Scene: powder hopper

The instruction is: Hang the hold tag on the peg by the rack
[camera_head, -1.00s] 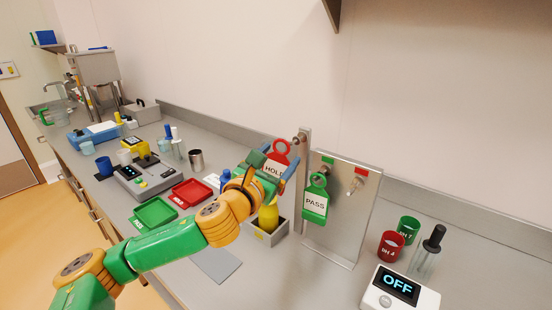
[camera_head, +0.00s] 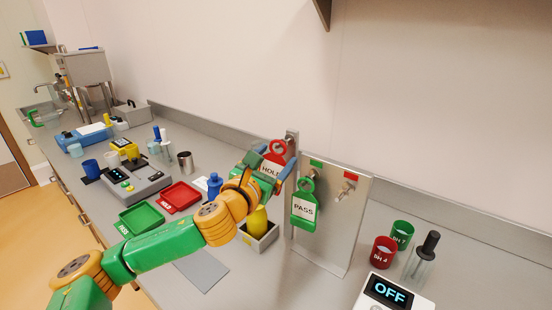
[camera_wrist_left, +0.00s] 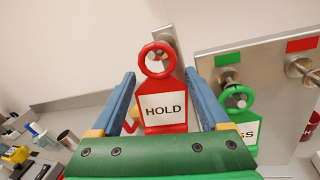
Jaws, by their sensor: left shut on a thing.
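The red hold tag (camera_head: 271,167), with a ring on top and a white HOLD label, is in my left gripper (camera_head: 269,172). In the left wrist view the tag (camera_wrist_left: 163,112) is upright between the two blue-grey fingers of the gripper (camera_wrist_left: 165,100). A narrow metal post (camera_head: 291,143) stands just behind and right of the tag. Its peg (camera_wrist_left: 159,54) shows through the tag's ring in the wrist view; whether the ring is around the peg or in front of it I cannot tell. My right gripper is out of view.
The metal rack board (camera_head: 335,215) stands right of the post. A green PASS tag (camera_head: 304,208) hangs on its green-marked peg; the red-marked peg (camera_head: 346,188) is bare. A yellow bottle (camera_head: 257,220) in a grey bin stands below my gripper.

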